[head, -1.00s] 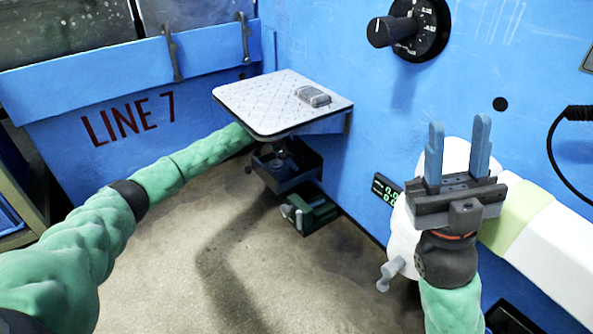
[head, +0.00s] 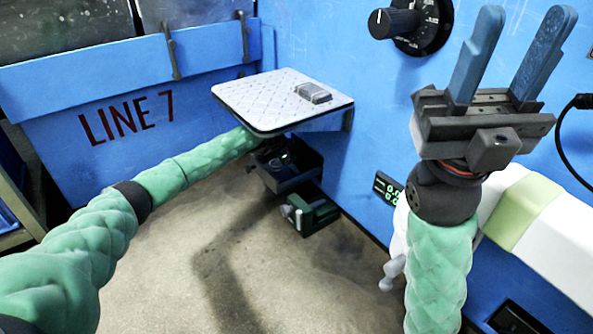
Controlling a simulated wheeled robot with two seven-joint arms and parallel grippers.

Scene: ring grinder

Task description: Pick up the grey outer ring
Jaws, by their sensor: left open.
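I cannot make out the grey outer ring for certain. A dark open box (head: 290,181) below the tread-plate shelf holds something small and rounded, too dark to identify. My left arm reaches from the left to under the shelf's left corner. The shelf hides my left gripper and its jaws. My right gripper (head: 505,55) is raised at the right, in front of the blue wall. Its two blue fingers point up, apart, with nothing between them.
The shelf (head: 262,104) carries a small grey block (head: 313,93). A green vice-like part (head: 313,215) sits below the box. A black dial (head: 422,22) and a green-digit display (head: 387,189) are on the blue wall. A white housing (head: 560,250) stands behind my right arm.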

